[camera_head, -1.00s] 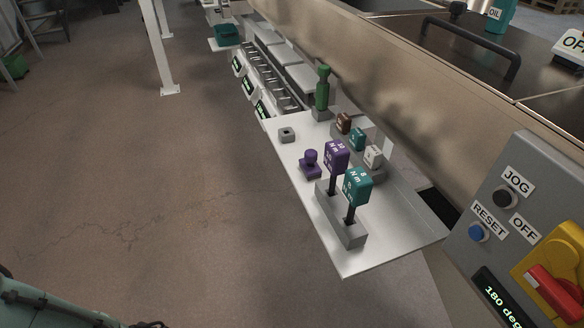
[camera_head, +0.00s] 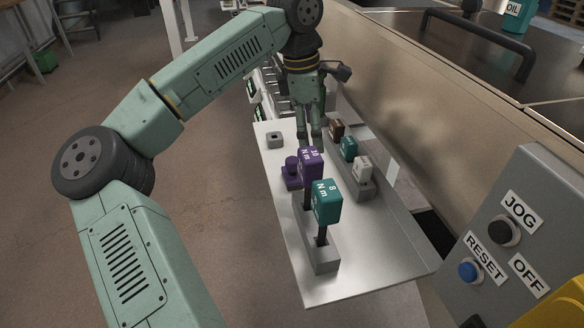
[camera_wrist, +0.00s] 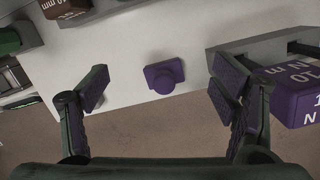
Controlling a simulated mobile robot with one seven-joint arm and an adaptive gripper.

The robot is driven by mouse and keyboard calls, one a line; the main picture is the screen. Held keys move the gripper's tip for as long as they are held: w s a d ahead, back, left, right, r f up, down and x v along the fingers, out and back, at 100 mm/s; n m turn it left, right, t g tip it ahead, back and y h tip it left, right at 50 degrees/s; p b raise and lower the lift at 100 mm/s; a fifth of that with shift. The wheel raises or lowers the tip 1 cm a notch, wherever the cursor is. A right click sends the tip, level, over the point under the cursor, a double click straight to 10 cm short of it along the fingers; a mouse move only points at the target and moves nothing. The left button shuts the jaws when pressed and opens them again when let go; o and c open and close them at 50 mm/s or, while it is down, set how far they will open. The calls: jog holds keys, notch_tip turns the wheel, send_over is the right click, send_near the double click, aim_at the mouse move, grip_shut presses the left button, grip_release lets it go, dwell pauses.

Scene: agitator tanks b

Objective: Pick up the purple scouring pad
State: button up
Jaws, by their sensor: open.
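The purple scouring pad (camera_head: 291,172) appears as a small purple square block with a round knob on top. It sits on the pale shelf (camera_head: 350,262), left of the purple torque handle. In the wrist view the pad (camera_wrist: 164,76) lies ahead of the gap between my fingers, near the shelf's edge, untouched. My gripper (camera_head: 309,136) points down over the shelf, beyond the pad in the head view. It is open and empty, with its two fingers (camera_wrist: 163,90) spread wide in the wrist view.
A purple 10 Nm handle (camera_head: 311,162) and a teal 8 Nm handle (camera_head: 327,202) stand upright in a grey rack (camera_head: 322,258). Brown, teal and white blocks (camera_head: 349,149) line another rack on the right. A small grey square holder (camera_head: 275,140) sits at the shelf's left.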

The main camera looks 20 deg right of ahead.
jog(key=a+y, duration=0.1)
jog(key=w+a+f, duration=0.1)
jog(key=shift+w+a+f+y, duration=0.1)
jog(key=shift+a+f+y, duration=0.05)
jog(key=shift+a+y, duration=0.25)
send_over(294, 173)
jog(key=w, duration=0.1)
jog(key=f, duration=0.4)
jog(key=shift+w+d+f, duration=0.2)
jog(key=shift+d+f, duration=0.15)
jog(key=f+p, duration=0.1)
jog(key=f, duration=0.4)
jog(key=shift+s+a+f+p, duration=0.2)
jog(key=shift+f+p, duration=0.15)
jog(key=shift+f, duration=0.05)
jog(key=c, duration=1.2)
